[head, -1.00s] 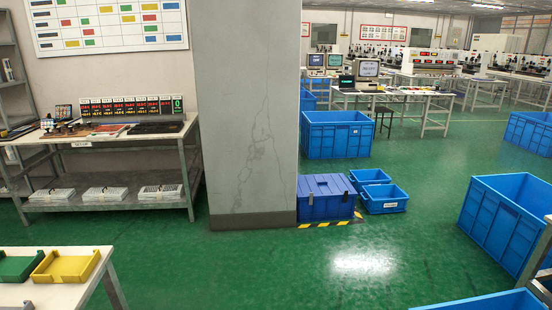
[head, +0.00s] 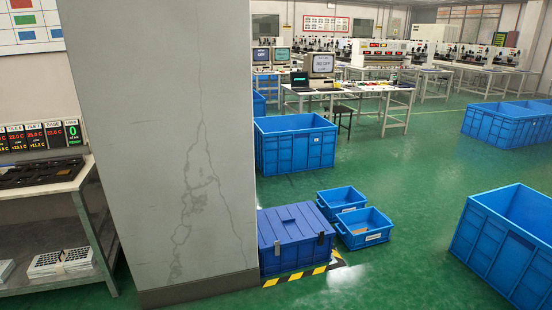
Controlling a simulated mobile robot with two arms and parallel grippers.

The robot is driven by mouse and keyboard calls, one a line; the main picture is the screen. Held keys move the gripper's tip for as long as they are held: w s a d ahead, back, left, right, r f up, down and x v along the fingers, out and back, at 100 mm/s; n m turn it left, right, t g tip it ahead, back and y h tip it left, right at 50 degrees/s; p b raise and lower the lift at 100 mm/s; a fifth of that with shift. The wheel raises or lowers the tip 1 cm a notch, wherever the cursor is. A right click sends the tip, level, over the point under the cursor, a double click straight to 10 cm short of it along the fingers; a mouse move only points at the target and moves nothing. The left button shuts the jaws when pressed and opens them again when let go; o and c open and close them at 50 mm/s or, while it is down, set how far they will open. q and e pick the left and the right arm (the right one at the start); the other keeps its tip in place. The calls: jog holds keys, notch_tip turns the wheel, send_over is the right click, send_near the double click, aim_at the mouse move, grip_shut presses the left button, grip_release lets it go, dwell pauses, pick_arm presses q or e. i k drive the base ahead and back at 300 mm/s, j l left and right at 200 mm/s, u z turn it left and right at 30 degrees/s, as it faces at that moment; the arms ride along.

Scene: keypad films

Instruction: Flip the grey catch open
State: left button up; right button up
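A dark blue lidded box (head: 290,252) stands on the floor at the right foot of the grey pillar, with its lid down. Two small dark catches show on its front, a left one (head: 277,247) and a right one (head: 321,238). They are too small to tell which is grey or whether either is open. Neither of my grippers is in view.
The cracked grey pillar (head: 165,140) blocks the left-centre. Yellow-black floor tape (head: 320,270) edges the box. Two small blue bins (head: 364,240) stand right of it. A large blue crate (head: 285,150) is behind, another (head: 500,245) at right. Green floor between is clear.

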aim_at(277, 244)
jog(key=i+l, duration=0.15)
jog(key=i, duration=0.55)
jog(key=i+l, duration=0.15)
jog(key=i, duration=0.55)
jog(key=i+l+u, duration=0.3)
jog(key=i+l, duration=0.55)
jog(key=i, duration=0.15)
jog(key=i+l+u, duration=0.25)
jog(key=i+l, duration=0.65)
jog(key=l, duration=0.15)
